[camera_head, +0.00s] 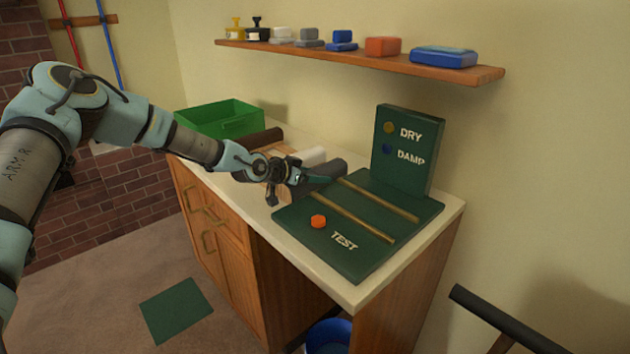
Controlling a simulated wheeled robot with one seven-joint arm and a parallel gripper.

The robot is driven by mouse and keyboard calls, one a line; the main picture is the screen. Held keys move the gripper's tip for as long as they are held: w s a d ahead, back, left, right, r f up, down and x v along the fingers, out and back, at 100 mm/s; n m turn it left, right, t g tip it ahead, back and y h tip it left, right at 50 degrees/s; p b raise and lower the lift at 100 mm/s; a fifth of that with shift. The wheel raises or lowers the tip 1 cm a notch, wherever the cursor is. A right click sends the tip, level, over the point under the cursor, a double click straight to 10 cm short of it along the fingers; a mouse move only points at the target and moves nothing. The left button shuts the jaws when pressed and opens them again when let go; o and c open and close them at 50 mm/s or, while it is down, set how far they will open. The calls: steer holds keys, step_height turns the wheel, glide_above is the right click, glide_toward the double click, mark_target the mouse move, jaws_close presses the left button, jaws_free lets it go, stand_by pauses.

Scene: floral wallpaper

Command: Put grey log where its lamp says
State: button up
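A dark grey log (331,170) lies on the counter at the left edge of the green test board (365,215). My gripper (306,178) is at the log's near side and overlaps it in view; I cannot tell whether the fingers are around it or only beside it. The board has two brass rails, an orange button (318,221) and the word TEST. Its upright panel (422,132) carries a dull yellow DRY lamp (389,127) and a dark blue DAMP lamp (386,148). Neither lamp looks clearly lit.
A brown log (262,138) and a white log (312,155) lie behind my gripper. A green crate (220,117) stands at the counter's far left. A blue bucket (329,336) is under the counter; a green mat (176,309) lies on the floor. A shelf (480,74) hangs above.

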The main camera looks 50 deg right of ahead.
jaws_close()
stand_by(0.3)
